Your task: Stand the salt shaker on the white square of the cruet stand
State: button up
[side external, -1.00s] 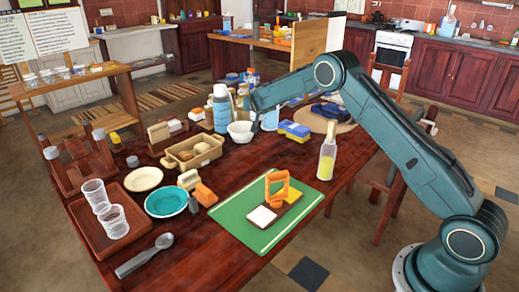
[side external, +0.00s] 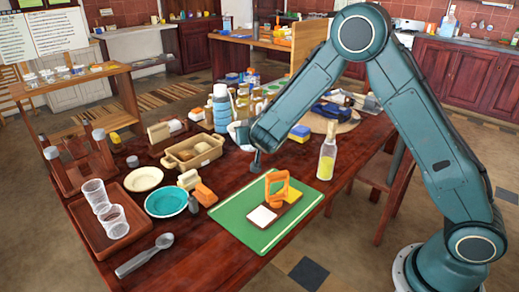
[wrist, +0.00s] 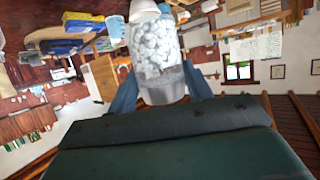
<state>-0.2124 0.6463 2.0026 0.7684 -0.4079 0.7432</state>
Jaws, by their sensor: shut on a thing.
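The cruet stand (side external: 291,212) is a brown base with an orange upright handle, a white square (side external: 262,216) at its front left and a yellow square at its back right. It rests on a green mat, and the white square is bare. My gripper (side external: 256,160) hangs above the table, behind and slightly left of the stand. In the wrist view its two blue fingers are shut on the salt shaker (wrist: 157,52), a clear container with white grainy contents and a greyish end between the fingers. In the side view I cannot make out the shaker clearly.
The green mat (side external: 235,222) has free room around the stand. A bottle with yellow liquid (side external: 326,158) stands at the mat's back right. An orange block (side external: 205,195) and a teal plate (side external: 166,202) lie to the left. A tan tray (side external: 180,163) sits behind them.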

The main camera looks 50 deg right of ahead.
jog(key=s+a+r+n+t+y, duration=0.1)
jog(key=s+a, duration=0.4)
jog(key=s, duration=0.5)
jog(key=shift+s+a+r+n+y, duration=0.15)
jog(key=shift+s+r+n+y, duration=0.15)
jog(key=shift+n+y, duration=0.3)
jog(key=shift+f, duration=0.15)
send_over(264, 219)
notch_tip(264, 219, down, 16)
jog(key=shift+f, duration=0.15)
dwell(0.4)
jog(key=shift+f, duration=1.75)
jog(key=shift+s, duration=0.1)
jog(key=o, duration=1.1)
jog(key=shift+f, duration=0.15)
jog(key=shift+o, duration=0.2)
